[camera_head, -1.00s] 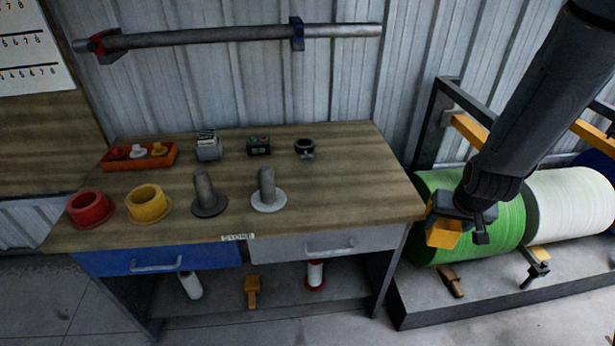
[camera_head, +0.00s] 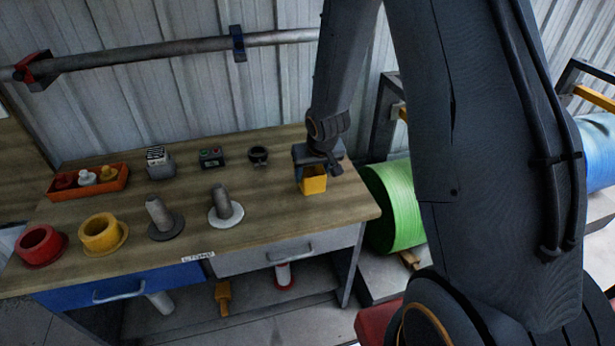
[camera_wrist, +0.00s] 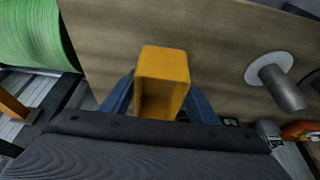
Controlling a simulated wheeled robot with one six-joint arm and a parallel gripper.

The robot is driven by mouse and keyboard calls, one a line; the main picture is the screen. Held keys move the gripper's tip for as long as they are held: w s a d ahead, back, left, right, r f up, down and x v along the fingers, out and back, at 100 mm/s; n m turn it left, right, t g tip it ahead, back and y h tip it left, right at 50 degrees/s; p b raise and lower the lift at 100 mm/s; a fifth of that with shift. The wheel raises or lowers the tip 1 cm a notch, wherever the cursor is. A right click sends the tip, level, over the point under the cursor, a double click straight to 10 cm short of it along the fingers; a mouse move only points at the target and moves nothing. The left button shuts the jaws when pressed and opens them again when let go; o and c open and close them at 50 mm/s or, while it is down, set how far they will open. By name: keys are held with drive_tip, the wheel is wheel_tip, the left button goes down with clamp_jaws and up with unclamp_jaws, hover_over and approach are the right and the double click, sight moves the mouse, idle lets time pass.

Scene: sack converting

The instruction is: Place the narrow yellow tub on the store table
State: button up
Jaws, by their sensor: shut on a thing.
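The narrow yellow tub (camera_head: 313,182) is a small square box held in my gripper (camera_head: 318,165). My gripper is shut on the tub, over the right end of the store table (camera_head: 340,204). In the wrist view the tub (camera_wrist: 162,68) sits between the blue fingers of my gripper (camera_wrist: 160,95), with the wooden table top (camera_wrist: 215,45) behind it. I cannot tell whether the tub's bottom touches the table top or hangs just above it.
A grey spindle on a white disc (camera_head: 226,207) stands left of the tub, with a dark spindle (camera_head: 160,217) beyond. A black ring clamp (camera_head: 258,155) is at the back. The table's right end is otherwise clear.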

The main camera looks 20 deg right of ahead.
sight(313, 172)
drive_tip(key=w+r+p, duration=0.1)
drive_tip(key=w+d+r+p, duration=0.1)
drive_tip(key=r+p, duration=0.1)
drive_tip(key=shift+w+r, duration=0.1)
drive_tip(key=shift+r, duration=0.05)
wheel_tip(313, 172, down, 5)
drive_tip(key=b, duration=0.5)
drive_tip(key=shift+w+b, duration=0.15)
drive_tip(key=shift+b, duration=0.25)
drive_tip(key=shift+f+b, duration=1.05)
drive_tip(key=shift+f, duration=1.5)
drive_tip(key=shift+f, duration=0.15)
drive_tip(key=o, duration=1.1)
drive_tip(key=shift+c, duration=0.2)
